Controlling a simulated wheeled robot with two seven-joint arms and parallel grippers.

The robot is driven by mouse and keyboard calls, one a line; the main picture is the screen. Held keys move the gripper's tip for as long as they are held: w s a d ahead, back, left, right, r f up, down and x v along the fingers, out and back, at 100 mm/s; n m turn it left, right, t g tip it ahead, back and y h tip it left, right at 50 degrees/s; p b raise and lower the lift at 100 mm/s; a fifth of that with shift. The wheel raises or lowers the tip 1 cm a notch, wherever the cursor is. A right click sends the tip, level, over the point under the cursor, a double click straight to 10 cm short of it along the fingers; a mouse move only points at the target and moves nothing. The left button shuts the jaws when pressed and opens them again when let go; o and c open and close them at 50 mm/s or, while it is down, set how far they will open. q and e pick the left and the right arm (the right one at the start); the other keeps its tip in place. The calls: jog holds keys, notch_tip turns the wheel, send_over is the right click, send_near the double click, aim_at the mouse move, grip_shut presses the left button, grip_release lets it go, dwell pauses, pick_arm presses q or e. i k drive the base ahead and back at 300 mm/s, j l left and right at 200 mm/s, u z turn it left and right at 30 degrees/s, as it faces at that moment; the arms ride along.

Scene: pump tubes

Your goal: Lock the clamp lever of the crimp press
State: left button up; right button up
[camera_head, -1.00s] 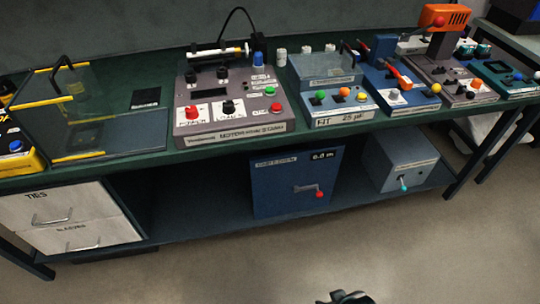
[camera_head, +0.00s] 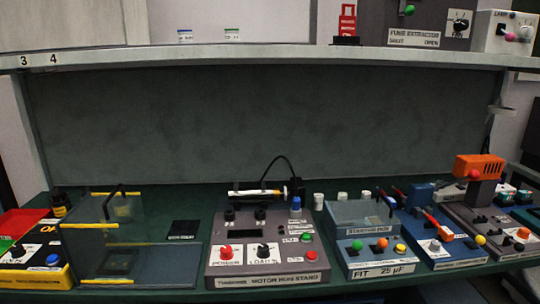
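Neither of my grippers is in view.
Left of it is the bin (camera_head: 362,213) marked "FIT 25 µF"; right of it is a grey machine with an orange head (camera_head: 478,166). The motor run stand (camera_head: 268,258) is central. A glass guard (camera_head: 128,262) stands left. A shelf (camera_head: 270,58) spans above.

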aim_at(480, 240)
jog(key=z, duration=1.35)
